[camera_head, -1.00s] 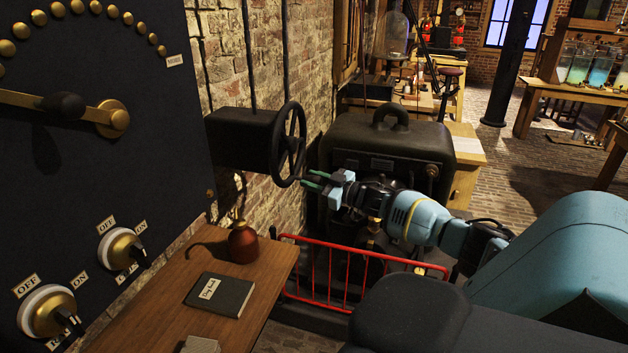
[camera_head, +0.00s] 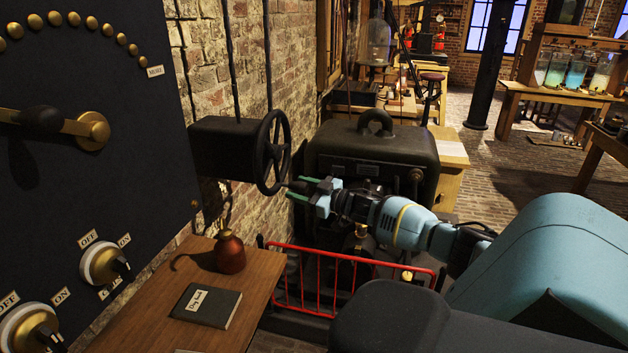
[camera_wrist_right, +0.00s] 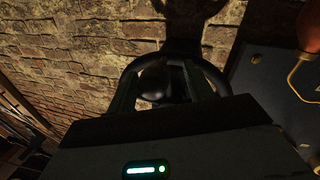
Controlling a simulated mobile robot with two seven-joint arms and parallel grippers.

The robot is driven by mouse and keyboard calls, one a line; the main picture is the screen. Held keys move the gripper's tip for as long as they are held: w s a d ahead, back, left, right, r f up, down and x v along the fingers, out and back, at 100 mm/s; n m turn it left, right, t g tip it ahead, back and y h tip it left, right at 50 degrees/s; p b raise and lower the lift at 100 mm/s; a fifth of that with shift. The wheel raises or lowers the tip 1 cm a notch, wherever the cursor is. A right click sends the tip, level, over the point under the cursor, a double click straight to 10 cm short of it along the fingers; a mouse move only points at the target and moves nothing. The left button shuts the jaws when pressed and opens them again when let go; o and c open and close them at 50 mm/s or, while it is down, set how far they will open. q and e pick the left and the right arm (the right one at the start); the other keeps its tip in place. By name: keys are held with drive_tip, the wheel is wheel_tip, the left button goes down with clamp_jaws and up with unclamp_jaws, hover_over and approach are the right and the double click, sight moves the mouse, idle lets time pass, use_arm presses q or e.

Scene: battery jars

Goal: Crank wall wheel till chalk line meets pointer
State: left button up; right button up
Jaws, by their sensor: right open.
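The dark spoked wall wheel (camera_head: 264,150) stands on the side of a black box (camera_head: 225,147) fixed to the brick wall. It also shows as a dark ring in the wrist view (camera_wrist_right: 214,76). My right gripper (camera_head: 296,187) is open at the wheel's lower right edge, its green fingers pointing at the wheel. In the wrist view a dark round knob (camera_wrist_right: 153,83) appears between the fingers (camera_wrist_right: 158,90); I cannot tell whether they touch it. I cannot make out a chalk line or pointer. My left gripper is not in view.
A wooden desk (camera_head: 150,325) with a red-brown bottle (camera_head: 230,252) and a dark book (camera_head: 207,305) is at lower left. A red railing (camera_head: 345,285) stands below my right arm. A dark machine (camera_head: 375,150) stands behind the gripper. A black dial panel (camera_head: 90,190) fills the left.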

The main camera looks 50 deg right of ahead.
drive_tip(key=s, duration=0.4)
drive_tip(key=s+d+p, duration=0.1)
drive_tip(key=s, duration=0.1)
drive_tip(key=shift+s, duration=0.5)
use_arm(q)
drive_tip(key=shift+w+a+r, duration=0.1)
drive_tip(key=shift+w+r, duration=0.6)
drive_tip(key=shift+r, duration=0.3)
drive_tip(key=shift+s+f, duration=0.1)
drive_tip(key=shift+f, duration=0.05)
use_arm(e)
drive_tip(key=shift+a+f, duration=0.1)
